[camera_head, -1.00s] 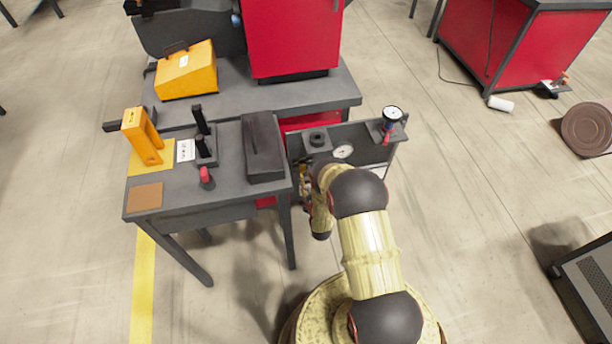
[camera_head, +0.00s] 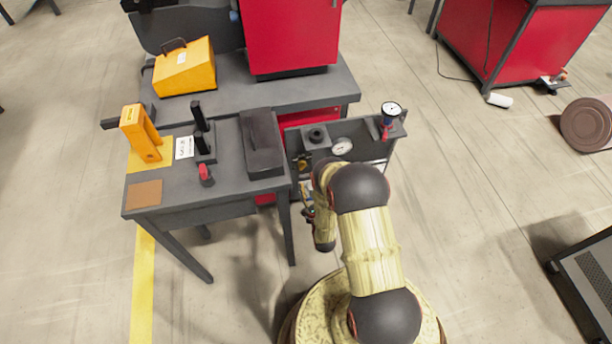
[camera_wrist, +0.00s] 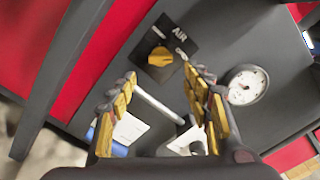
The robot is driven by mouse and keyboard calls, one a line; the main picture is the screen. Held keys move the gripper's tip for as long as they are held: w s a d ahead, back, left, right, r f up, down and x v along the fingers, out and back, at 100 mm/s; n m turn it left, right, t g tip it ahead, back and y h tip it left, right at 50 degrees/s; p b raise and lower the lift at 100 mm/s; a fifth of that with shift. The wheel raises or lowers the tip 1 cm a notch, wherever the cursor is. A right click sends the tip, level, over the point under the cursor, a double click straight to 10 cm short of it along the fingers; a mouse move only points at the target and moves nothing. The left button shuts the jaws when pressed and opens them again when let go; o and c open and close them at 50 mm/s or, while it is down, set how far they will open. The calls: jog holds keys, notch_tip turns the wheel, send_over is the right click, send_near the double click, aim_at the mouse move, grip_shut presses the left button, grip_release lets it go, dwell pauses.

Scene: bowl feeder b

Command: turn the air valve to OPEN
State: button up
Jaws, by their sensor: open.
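The air valve is a yellow knob (camera_wrist: 160,57) on a black square plate (camera_wrist: 166,46) marked AIR, upper middle in the wrist view. Its other lettering is too blurred to read. The knob lies tilted in the picture, just beyond my fingertips. My gripper (camera_wrist: 161,75) is open, with yellow-padded fingers on either side below the knob, and nothing is between the tips. It looks apart from the knob.
A round white gauge (camera_wrist: 246,84) sits right of the valve on the grey panel (camera_wrist: 220,40). Another dial (camera_head: 391,109) stands at the panel's right end.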

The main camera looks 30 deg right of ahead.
jog(key=shift+v, duration=2.65)
